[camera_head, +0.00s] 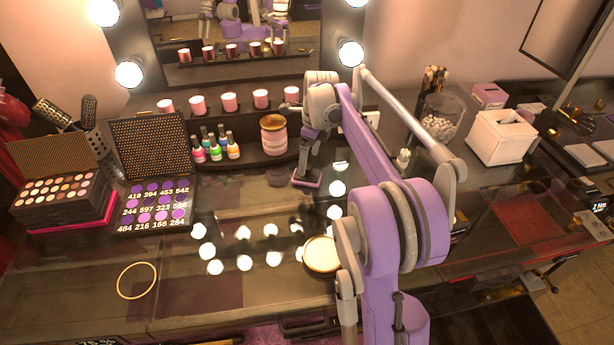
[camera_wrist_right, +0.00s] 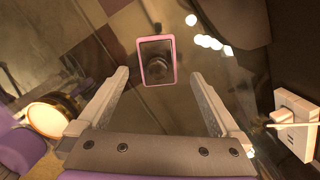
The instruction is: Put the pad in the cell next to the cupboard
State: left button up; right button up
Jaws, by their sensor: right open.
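A small flat rectangle with a pink rim and dark face, probably the pad, lies on the glass tabletop below my right gripper (camera_head: 308,155). It shows in the right wrist view (camera_wrist_right: 158,61), beyond and between the fingertips, apart from both. In the head view its pink edge (camera_head: 307,182) shows just under the gripper. My right gripper is open and empty; its two fingers show in the right wrist view (camera_wrist_right: 160,88). A dark open case (camera_head: 125,222) at left has rows of numbered cells with purple discs. I cannot make out which thing is the cupboard. My left gripper is not in view.
Nail polish bottles (camera_head: 215,148) and a striped jar (camera_head: 274,135) stand behind left of the gripper. A round compact (camera_head: 322,254) lies in front. A gold ring (camera_head: 137,280) lies front left. A tissue box (camera_head: 501,137) stands at right. The front-left glass is mostly clear.

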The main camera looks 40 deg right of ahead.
aim_at(307, 173)
jog(key=f, duration=0.4)
jog(key=shift+w+a+f, duration=0.1)
jog(key=shift+w+a, duration=0.1)
jog(key=shift+a, duration=0.1)
jog(key=c, duration=1.6)
